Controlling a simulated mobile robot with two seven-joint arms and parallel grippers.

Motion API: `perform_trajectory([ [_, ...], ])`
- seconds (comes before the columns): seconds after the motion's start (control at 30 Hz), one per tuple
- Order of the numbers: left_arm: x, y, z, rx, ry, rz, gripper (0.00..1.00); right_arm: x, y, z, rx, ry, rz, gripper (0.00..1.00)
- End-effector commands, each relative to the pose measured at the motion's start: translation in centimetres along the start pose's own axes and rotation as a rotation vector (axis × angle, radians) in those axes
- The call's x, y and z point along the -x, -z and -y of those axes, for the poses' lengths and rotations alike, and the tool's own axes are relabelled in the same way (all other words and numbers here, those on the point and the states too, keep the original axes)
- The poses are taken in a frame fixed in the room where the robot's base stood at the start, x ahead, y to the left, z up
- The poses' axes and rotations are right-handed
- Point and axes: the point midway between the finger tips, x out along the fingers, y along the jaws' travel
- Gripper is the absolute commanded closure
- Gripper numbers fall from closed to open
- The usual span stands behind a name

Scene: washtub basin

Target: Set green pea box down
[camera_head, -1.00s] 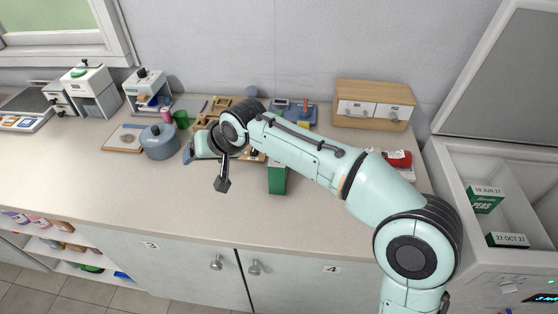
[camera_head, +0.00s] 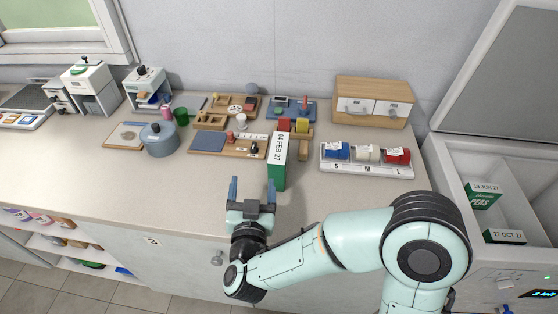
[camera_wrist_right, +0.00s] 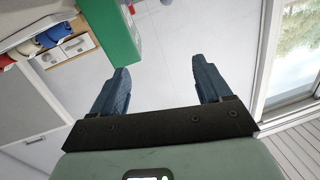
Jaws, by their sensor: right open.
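The green pea box (camera_head: 277,170) stands upright on the counter, with a white top face reading "04 FEB 27". My right gripper (camera_head: 253,188) is open and empty, just in front and to the left of the box, apart from it. In the right wrist view the open fingers (camera_wrist_right: 168,85) have nothing between them, and the green side of the box (camera_wrist_right: 110,35) shows beyond the left finger. My left gripper is not in view.
Close behind the box are a wooden board with a blue pad (camera_head: 208,141) and small blocks (camera_head: 301,126). A rack with blue, white and red rolls (camera_head: 366,172) lies to the right. An open freezer (camera_head: 464,160) holds two more green boxes. The counter front is clear.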

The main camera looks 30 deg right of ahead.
Motion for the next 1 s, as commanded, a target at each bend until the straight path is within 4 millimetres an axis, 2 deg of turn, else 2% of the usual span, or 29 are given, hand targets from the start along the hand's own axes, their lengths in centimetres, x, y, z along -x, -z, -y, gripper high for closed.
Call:
perform_trajectory([
  [0.1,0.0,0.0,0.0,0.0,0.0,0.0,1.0,1.2,0.1,-2.6,0.093,-0.094,-0.035,0.22],
  [0.23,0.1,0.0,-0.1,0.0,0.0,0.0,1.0,1.0,0.4,-3.8,0.13,-0.135,-0.05,0.22],
  [0.6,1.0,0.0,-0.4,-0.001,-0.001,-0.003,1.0,-5.5,0.8,-4.6,0.127,-0.136,-0.051,0.22],
  [0.87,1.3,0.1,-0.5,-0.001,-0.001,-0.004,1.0,-7.4,0.8,-5.1,0.128,-0.136,-0.05,0.22],
  [1.0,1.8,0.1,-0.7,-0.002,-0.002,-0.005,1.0,-9.6,0.8,-5.7,0.128,-0.136,-0.05,0.22],
])
